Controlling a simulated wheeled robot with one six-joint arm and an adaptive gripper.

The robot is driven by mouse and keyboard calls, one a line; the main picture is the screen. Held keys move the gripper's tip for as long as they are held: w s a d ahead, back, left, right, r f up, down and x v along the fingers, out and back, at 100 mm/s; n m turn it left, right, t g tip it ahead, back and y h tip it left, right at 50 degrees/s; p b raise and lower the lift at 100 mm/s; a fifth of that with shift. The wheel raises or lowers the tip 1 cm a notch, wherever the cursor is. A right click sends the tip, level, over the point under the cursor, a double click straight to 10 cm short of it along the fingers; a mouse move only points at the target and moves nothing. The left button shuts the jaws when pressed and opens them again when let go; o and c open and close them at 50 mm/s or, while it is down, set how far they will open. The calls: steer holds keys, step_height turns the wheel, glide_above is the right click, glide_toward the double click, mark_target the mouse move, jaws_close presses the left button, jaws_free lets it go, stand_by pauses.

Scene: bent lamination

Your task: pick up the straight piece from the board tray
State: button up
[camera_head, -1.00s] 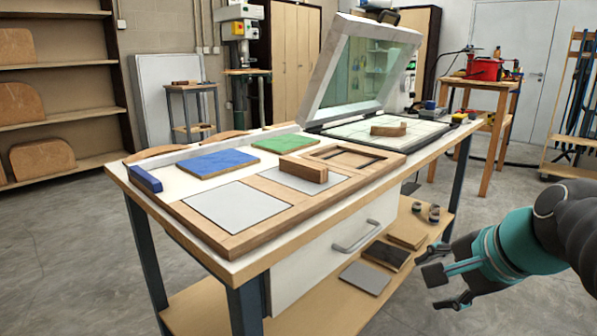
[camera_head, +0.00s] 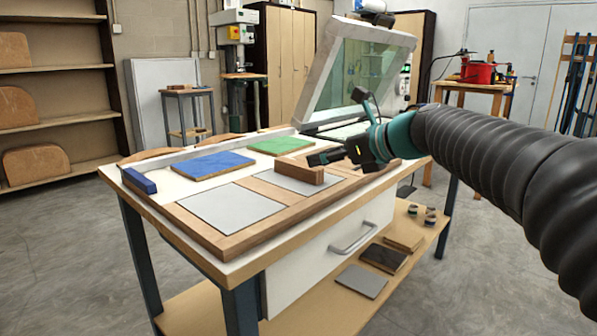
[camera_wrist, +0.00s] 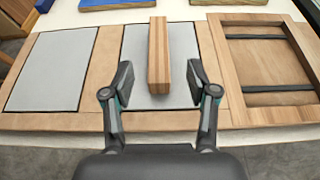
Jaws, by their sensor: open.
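The straight piece (camera_head: 299,170) is a short wooden block with a light striped grain. It lies on a grey panel of the wooden board tray (camera_head: 262,227). My gripper (camera_head: 330,157) is at its right end in the head view, over the tray. In the wrist view the straight piece (camera_wrist: 159,62) lies between the two open fingers of my gripper (camera_wrist: 158,85), with a gap on each side. Its near end reaches between the fingertips. The gripper holds nothing. My arm hides part of the tray's right side in the head view.
A blue panel (camera_head: 213,163) and a green panel (camera_head: 280,145) lie behind the tray, with a blue block (camera_head: 139,181) at left. The raised press lid (camera_head: 354,75) stands behind my gripper. An empty framed recess (camera_wrist: 268,65) is right of the piece.

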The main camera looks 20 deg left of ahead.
mark_target(303, 165)
steer(key=x, duration=0.3)
steer(key=shift+a+f, duration=0.1)
steer(key=shift+f+x, duration=0.15)
steer(key=shift+x, duration=1.15)
steer(key=shift+f+x, duration=0.1)
steer(key=shift+x, duration=1.2)
steer(key=shift+s, duration=0.1)
jaws_close()
